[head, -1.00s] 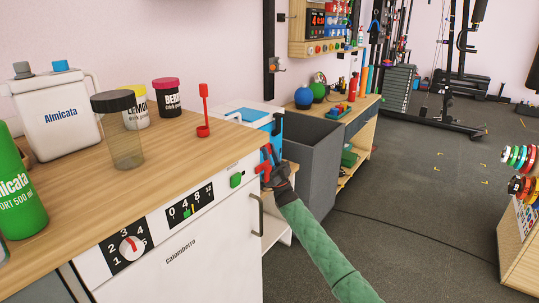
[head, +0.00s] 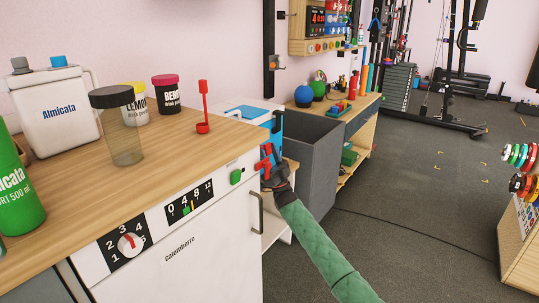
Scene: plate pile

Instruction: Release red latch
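The red latch (head: 264,160) shows at the front of a white and blue box (head: 272,128), just past the right end of the wooden counter. My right gripper (head: 272,174), dark at the end of a green-sleeved arm, is right at the latch, at its lower right. The fingers are small and overlap the latch in the picture, so I cannot tell whether they are closed on it. My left gripper is not in view.
The white cabinet (head: 190,262) with dials and a dark handle stands left of my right arm. A grey bin (head: 312,165) stands just behind the gripper. Jars and bottles stand on the counter (head: 185,150). The floor at right is mostly clear.

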